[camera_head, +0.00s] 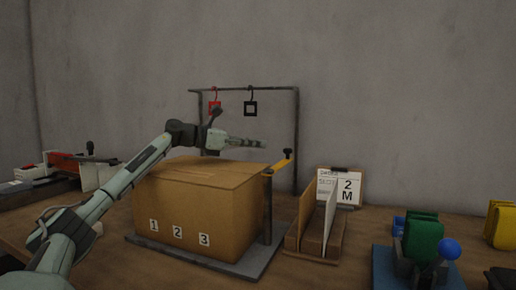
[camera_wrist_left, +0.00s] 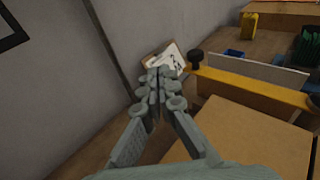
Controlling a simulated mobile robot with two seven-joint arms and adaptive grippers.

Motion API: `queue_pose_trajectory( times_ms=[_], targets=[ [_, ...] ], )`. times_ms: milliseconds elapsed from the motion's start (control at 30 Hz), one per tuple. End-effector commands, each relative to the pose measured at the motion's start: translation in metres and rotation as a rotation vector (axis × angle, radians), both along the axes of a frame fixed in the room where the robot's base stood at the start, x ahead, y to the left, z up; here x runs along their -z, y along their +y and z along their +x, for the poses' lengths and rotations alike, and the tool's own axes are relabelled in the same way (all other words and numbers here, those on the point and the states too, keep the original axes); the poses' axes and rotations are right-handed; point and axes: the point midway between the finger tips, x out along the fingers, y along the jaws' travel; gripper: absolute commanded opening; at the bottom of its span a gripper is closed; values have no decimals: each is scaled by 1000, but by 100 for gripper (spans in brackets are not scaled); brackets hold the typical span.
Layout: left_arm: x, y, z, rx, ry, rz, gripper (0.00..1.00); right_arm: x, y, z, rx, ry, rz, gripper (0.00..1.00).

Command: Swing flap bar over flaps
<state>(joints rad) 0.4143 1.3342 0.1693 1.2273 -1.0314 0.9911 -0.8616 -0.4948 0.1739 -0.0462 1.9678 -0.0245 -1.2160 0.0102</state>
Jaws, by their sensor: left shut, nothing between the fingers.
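A cardboard box (camera_head: 200,205) marked 1, 2, 3 stands on a grey base plate; its top flaps look folded down, and its top also shows in the left wrist view (camera_wrist_left: 255,140). The yellow flap bar (camera_head: 281,164) with a black knob is on a post at the box's right side. My left gripper (camera_head: 262,143) is shut and empty above the box's back part, left of the knob. It points at the knob's side without touching. My right gripper is out of view.
A dark frame (camera_head: 298,130) with red and black hanging tags stands behind the box. Upright boards (camera_head: 318,222) in a wooden holder and a clipboard (camera_head: 346,188) reading 2 M are to the right. Green and blue items (camera_head: 422,240) sit farther right.

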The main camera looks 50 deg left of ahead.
Motion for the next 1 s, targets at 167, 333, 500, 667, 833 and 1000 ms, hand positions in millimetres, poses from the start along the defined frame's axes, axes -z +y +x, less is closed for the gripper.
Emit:
queue_pose_trajectory(
  times_ms=[167, 333, 500, 667, 833, 1000],
  targets=[
    [-8, 39, -25, -7, -3, -3, 0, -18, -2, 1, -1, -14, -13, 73],
    [-14, 62, -40, -5, -2, -3, 0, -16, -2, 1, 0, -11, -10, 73],
    [-15, 72, -47, -4, -1, -2, 0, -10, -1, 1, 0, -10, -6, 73],
    [-15, 74, -48, -3, -2, -1, 0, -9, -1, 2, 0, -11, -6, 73],
    [-14, 74, -48, -3, -1, -1, 0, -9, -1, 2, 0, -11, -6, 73],
    [-14, 74, -48, -3, -1, -1, 0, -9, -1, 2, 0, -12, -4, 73]
  ],
)
